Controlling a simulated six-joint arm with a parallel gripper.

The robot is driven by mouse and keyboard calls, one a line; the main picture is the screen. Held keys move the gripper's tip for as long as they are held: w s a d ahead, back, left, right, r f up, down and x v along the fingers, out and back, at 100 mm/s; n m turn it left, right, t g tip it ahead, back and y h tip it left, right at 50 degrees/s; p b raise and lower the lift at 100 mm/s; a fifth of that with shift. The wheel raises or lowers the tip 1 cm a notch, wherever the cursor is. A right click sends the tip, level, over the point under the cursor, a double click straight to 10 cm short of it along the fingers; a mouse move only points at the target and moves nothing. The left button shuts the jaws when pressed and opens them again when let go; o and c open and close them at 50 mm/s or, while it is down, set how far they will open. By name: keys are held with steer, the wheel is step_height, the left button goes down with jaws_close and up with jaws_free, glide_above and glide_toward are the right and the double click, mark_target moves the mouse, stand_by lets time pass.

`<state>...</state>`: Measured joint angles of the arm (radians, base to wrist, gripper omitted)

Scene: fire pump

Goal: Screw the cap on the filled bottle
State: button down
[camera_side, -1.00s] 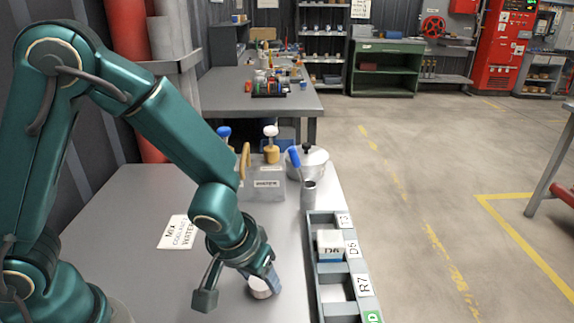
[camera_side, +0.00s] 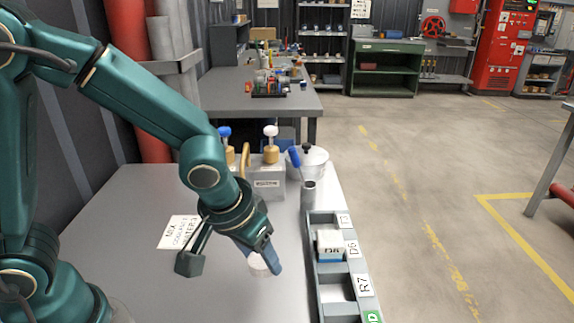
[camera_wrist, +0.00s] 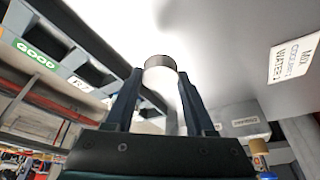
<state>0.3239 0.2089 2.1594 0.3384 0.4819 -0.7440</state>
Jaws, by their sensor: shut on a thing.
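My gripper (camera_side: 268,258) points down over the grey bench and is shut on a small pale round piece (camera_side: 262,265). In the wrist view the fingertips (camera_wrist: 160,85) close around this piece, and its pale round face with a dark rim (camera_wrist: 160,62) shows. I cannot tell for sure whether it is the cap or a bottle. My finger hides part of it in the side view, and whether it touches the bench is unclear.
A grey rack (camera_side: 316,290) with T3, D6 and R7 labels runs along the bench's right edge. Behind stand a metal cup (camera_side: 309,194), a lidded pot (camera_side: 314,160) and a grey labelled box (camera_side: 268,184). A sign (camera_side: 180,232) lies left on otherwise clear bench.

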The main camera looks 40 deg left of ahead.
mark_target(333, 229)
steer(key=w+d+r+m, duration=0.1)
steer(key=w+r, duration=0.1)
steer(key=w, duration=0.2)
steer(key=w+d+r+m+h, duration=0.1)
steer(key=w+d+r+m, duration=0.1)
steer(key=w+r, duration=0.1)
steer(key=w+d+r+m, duration=0.1)
steer(key=w+r, duration=0.2)
steer(key=w, duration=0.2)
steer(key=shift+w+d+r+m+h, duration=0.1)
steer(key=shift+d+m+h, duration=0.3)
steer(key=shift+w, duration=0.2)
steer(key=shift+a+f, duration=0.25)
steer(key=shift+f, duration=1.95)
steer(key=shift+f, duration=1.25)
stand_by(0.8)
steer(key=shift+m+g+h, duration=0.4)
steer(key=shift+m+h, duration=0.2)
steer(key=shift+m, duration=1.6)
